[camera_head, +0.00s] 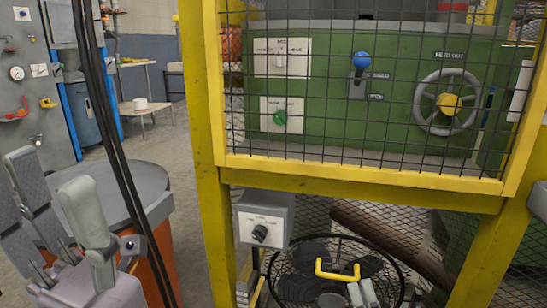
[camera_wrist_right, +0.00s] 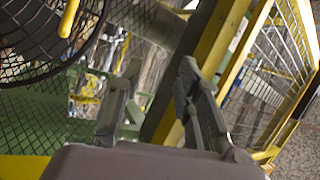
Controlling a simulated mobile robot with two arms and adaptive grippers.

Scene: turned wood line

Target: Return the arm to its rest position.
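My right gripper (camera_head: 348,297) shows only as grey fingertips at the bottom edge of the head view, in front of the fan. In the right wrist view its two fingers (camera_wrist_right: 158,95) stand apart, with nothing between them. The rest of the right arm is hidden in the head view. My left gripper (camera_head: 55,178) is at the lower left of the head view. Its fingers point up, are spread apart and hold nothing.
A yellow guard frame (camera_head: 208,120) with wire mesh encloses a green machine panel (camera_head: 330,100). Below it are a grey control box (camera_head: 263,220) and a round black fan (camera_head: 290,285) with a yellow handle (camera_head: 338,276). A grey-topped drum (camera_head: 130,185) stands behind the left gripper.

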